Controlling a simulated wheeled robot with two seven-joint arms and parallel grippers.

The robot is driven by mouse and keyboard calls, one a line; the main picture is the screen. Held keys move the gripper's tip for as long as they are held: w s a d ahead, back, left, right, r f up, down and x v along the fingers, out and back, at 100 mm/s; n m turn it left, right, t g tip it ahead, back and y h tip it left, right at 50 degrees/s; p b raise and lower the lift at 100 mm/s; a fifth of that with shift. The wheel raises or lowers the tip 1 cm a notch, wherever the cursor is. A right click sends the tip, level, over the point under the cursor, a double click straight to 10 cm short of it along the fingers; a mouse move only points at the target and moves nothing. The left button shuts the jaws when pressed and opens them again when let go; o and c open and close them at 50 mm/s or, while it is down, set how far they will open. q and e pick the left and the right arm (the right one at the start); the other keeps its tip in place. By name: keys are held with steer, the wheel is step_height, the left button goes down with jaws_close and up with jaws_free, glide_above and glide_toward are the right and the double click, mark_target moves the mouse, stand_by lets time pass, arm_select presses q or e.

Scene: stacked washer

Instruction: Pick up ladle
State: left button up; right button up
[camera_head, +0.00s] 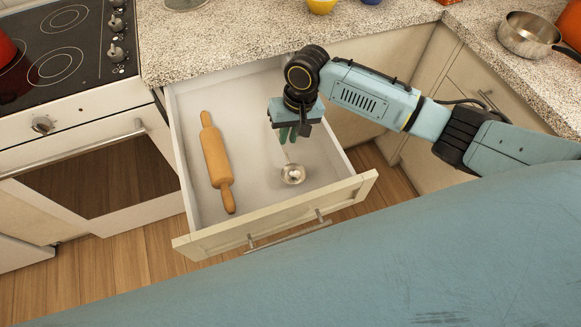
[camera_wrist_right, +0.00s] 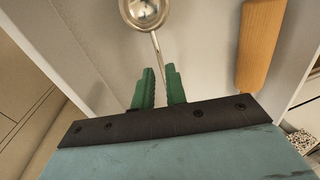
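The ladle (camera_head: 292,174) lies in the open drawer, its shiny round bowl toward the drawer front and its thin handle running back under my right gripper (camera_head: 288,134). In the right wrist view the ladle's bowl (camera_wrist_right: 146,10) is at the top edge, partly cut off. Its handle runs down to the two green fingers of my right gripper (camera_wrist_right: 160,72). The fingers stand close together with a narrow gap, and the handle lines up with that gap. I cannot tell whether they touch it. The handle's far end is hidden. My left gripper is not in view.
A wooden rolling pin (camera_head: 216,160) lies left of the ladle in the drawer (camera_head: 272,226). A stove (camera_head: 65,60) stands to the left. A saucepan (camera_head: 528,36) sits on the right counter. The drawer walls surround my right gripper's area.

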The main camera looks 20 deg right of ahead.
mark_target(283, 148)
steer(key=shift+f, duration=0.4)
steer(key=shift+a+f, duration=0.15)
steer(key=shift+f, duration=0.6)
steer(key=f, duration=0.1)
steer(key=f+b, duration=0.1)
steer(key=f, duration=0.1)
steer(key=shift+a+f, duration=0.2)
steer(key=shift+a, duration=0.15)
steer(key=shift+f, duration=0.15)
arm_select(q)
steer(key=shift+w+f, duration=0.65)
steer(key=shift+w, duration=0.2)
arm_select(e)
jaws_close()
